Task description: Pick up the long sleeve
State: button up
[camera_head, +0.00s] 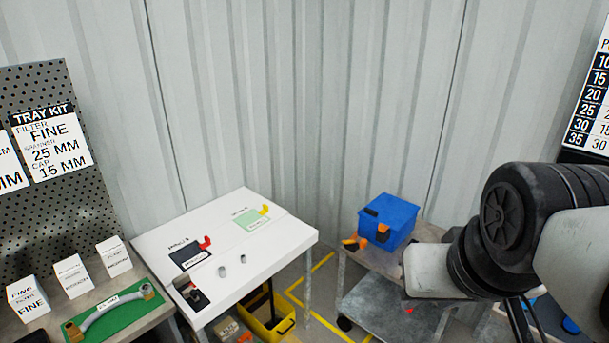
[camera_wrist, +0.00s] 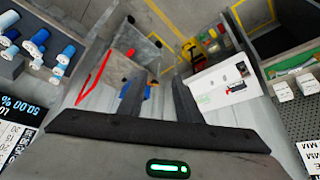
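Two small grey cylindrical sleeves stand on the white sloped-looking bench top (camera_head: 262,262) in the head view. One sleeve (camera_head: 222,271) is nearer the front left, the other sleeve (camera_head: 243,258) is just behind and right. They look alike in length at this size, so I cannot tell which is the long one. My gripper (camera_wrist: 158,82) shows in the wrist view with its two dark fingers apart and nothing between them. It is away from the bench, which appears beyond the right finger.
A dark block (camera_head: 190,294) and red and yellow hooked parts lie on the bench. A blue box (camera_head: 397,222) stands on a trolley at right. A yellow bin (camera_head: 270,325) is under the bench. White boxes and a green tray (camera_head: 112,316) with a curved hose are at left.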

aim_at(222, 269)
jog(key=i+j+z, duration=0.25)
jog(key=j, duration=0.3)
jog(key=j+z, duration=0.25)
jog(key=j, duration=1.05)
jog(key=i, duration=0.05)
